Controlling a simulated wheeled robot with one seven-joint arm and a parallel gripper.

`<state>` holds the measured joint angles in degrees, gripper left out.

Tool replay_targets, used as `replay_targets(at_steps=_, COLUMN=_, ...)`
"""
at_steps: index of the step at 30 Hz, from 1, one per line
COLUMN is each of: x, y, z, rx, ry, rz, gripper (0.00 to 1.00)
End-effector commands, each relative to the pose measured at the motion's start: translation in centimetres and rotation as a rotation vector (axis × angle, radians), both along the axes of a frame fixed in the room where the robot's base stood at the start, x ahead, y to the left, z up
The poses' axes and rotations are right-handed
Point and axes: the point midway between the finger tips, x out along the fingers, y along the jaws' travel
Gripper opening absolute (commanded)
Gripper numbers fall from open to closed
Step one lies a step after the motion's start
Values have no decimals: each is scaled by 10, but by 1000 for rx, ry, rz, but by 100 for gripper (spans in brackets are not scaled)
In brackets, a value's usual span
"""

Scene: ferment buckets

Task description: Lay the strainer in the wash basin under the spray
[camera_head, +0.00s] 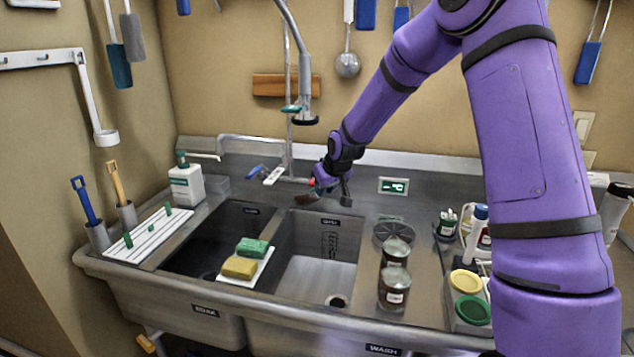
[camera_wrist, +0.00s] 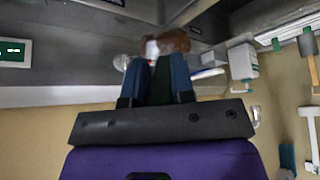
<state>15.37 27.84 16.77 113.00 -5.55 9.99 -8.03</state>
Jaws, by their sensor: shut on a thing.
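My gripper (camera_head: 316,187) is at the back of the sink, above the rear edge of the wash basin (camera_head: 318,272). It is shut on a small reddish-brown thing (camera_head: 303,198), which shows blurred beyond the fingers in the wrist view (camera_wrist: 175,42). I cannot tell its full shape or whether it is the strainer. The wash basin is the right-hand one, with a pale floor and a round drain. The spray head (camera_head: 305,113) hangs above and behind the basins. A dark round slotted disc (camera_head: 392,232) lies on the right ledge.
A yellow and a green sponge (camera_head: 240,267) sit on a white divider plate between the basins. A tap lever (camera_head: 257,171) and white bottle (camera_head: 187,184) are left of my gripper. The wash basin looks empty.

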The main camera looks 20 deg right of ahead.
Motion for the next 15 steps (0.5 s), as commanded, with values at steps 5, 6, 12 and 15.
replay_targets(at_steps=5, x=-4, y=14, z=13, rx=-26, ry=119, rz=11, gripper=2)
replay_targets(at_steps=6, x=-6, y=17, z=16, rx=-30, ry=147, rz=13, gripper=2)
replay_targets(at_steps=12, x=-14, y=28, z=29, rx=-50, ry=241, rz=25, gripper=2)
replay_targets(at_steps=15, x=-15, y=30, z=29, rx=-53, ry=256, rz=25, gripper=2)
